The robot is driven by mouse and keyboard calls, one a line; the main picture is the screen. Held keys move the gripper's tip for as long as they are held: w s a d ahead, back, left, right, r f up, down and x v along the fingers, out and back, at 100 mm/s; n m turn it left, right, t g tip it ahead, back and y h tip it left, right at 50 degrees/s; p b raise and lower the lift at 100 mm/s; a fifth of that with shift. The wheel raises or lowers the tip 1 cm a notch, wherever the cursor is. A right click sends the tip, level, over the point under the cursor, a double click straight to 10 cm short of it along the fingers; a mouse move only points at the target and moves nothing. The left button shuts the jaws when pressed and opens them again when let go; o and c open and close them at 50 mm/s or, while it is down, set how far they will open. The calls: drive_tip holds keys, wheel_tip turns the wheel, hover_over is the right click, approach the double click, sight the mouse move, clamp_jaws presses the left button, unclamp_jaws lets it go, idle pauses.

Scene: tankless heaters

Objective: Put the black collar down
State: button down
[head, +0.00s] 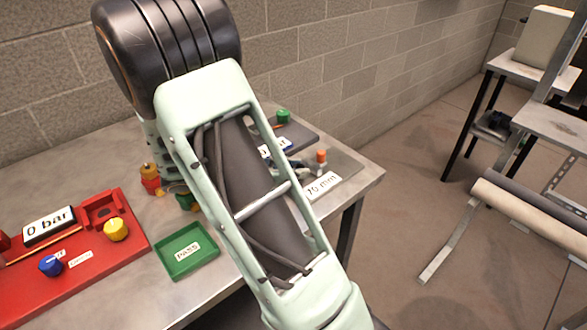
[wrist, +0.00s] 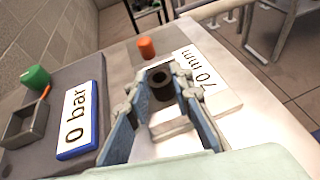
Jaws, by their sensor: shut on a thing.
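The black collar (wrist: 160,84) is a short dark ring with a round hole in its top. In the wrist view it sits between the tips of my gripper (wrist: 156,92), whose blue-grey fingers are shut on it. It is over or close to a pale plate (wrist: 217,103) beside the "70 mm" label (wrist: 198,75). I cannot tell whether the collar touches the plate. In the head view my own arm hides the collar and most of the gripper; the "70 mm" label (head: 322,186) shows just right of the arm.
An orange cylinder (wrist: 146,47) stands just beyond the collar. A "0 bar" sign (wrist: 80,120), green knob (wrist: 36,77) and grey open box (wrist: 25,125) are to the left. A green "PASS" tray (head: 188,267) and red board (head: 100,262) lie on the metal table (head: 215,285).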

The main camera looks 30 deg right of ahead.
drive_tip(key=shift+f, duration=0.1)
drive_tip(key=c, duration=1.7)
unclamp_jaws()
drive_tip(key=shift+r, duration=0.25)
drive_tip(key=p+v, duration=0.1)
drive_tip(key=v, duration=1.1)
